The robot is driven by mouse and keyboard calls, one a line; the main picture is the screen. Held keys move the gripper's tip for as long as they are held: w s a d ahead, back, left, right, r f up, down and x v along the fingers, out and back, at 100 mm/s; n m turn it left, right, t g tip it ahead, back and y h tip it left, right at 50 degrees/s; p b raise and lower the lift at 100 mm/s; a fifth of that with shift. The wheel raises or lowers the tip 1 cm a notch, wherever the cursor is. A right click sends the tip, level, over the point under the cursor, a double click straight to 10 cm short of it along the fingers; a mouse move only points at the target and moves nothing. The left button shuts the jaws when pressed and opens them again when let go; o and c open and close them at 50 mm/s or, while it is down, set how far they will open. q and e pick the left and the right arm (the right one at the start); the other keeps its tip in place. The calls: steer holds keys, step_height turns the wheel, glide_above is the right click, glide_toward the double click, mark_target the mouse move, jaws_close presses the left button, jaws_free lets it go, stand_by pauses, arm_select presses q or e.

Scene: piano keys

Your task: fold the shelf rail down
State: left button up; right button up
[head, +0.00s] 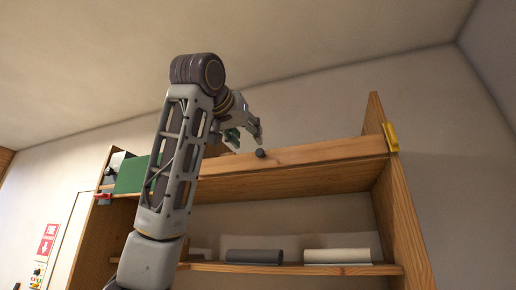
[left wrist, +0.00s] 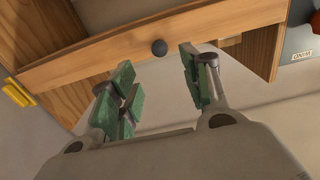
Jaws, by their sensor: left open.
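The shelf rail (head: 320,151) is a long wooden board across the top front of the wooden shelf, and it appears raised. A dark round knob (head: 260,153) sits on it. In the left wrist view the rail (left wrist: 100,56) runs across the top, with its knob (left wrist: 159,47) just beyond the fingertips. My left gripper (head: 246,136) is at the rail by the knob, partly hidden by my own arm. In the left wrist view it (left wrist: 156,64) is open, with green pads spread and nothing between them. The knob appears apart from the pads. My right gripper is not in view.
A green item (head: 131,174) stands on the top left. Dark (head: 254,256) and pale (head: 338,256) rolls lie on the lower board (head: 300,269).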

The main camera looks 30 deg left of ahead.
mark_target(259, 151)
arm_select(q)
steer(key=p+x, duration=0.3)
steer(key=x, duration=0.7)
steer(key=shift+c, duration=0.5)
steer(key=c, duration=0.9)
